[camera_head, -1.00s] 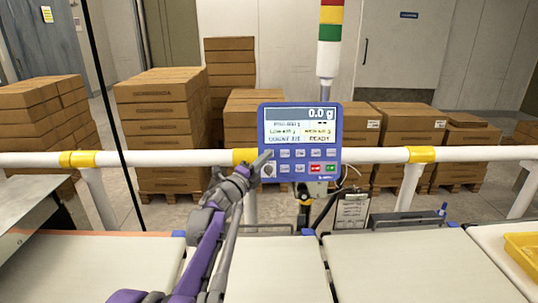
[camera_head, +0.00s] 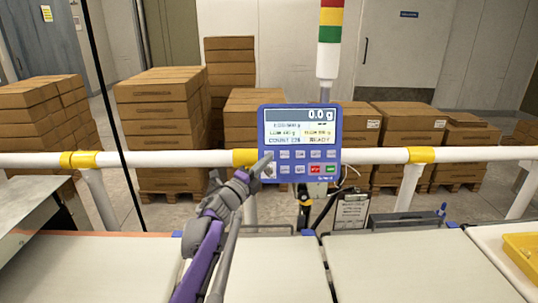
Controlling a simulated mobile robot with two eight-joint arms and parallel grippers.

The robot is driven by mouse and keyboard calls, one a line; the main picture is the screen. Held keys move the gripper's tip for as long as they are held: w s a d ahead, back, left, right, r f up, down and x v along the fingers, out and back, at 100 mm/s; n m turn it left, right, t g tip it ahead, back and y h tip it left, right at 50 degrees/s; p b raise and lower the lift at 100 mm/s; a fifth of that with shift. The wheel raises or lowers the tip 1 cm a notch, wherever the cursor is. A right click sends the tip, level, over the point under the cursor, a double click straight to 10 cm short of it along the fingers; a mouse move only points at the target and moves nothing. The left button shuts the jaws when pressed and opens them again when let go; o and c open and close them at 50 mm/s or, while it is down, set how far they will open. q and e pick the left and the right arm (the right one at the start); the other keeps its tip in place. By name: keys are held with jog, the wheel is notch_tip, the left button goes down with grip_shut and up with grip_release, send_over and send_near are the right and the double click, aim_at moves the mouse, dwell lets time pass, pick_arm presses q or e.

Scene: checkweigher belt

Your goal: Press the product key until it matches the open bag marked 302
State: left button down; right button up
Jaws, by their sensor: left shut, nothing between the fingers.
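The blue checkweigher panel (camera_head: 299,143) stands behind the belts. Its screen (camera_head: 299,126) reads 0.0 g at the top and READY at the lower right; the smaller product text is too blurred to read surely. Below the screen are two rows of keys, with a red and a green key at the lower right. My left gripper (camera_head: 265,164) is shut and empty, with its tip at the left end of the key rows. I cannot tell whether it touches a key, and it partly hides the leftmost keys. No bag marked 302 shows. My right gripper is not in view.
A white rail (camera_head: 375,156) with yellow bands runs across behind the pale belts (camera_head: 400,270). A yellow tray (camera_head: 523,250) sits at the far right. Stacked cartons (camera_head: 160,125) stand behind the rail. The belts look clear.

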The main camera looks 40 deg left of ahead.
pick_arm(q)
jog(key=shift+s+d+r+p, duration=0.15)
jog(key=shift+s+d+r, duration=0.05)
jog(key=shift+s+d, duration=0.3)
jog(key=shift+s+d+r+p, duration=0.2)
jog(key=shift+s+d, duration=0.2)
jog(key=shift+s, duration=0.15)
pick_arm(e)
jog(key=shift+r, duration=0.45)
pick_arm(q)
jog(key=shift+d, duration=0.1)
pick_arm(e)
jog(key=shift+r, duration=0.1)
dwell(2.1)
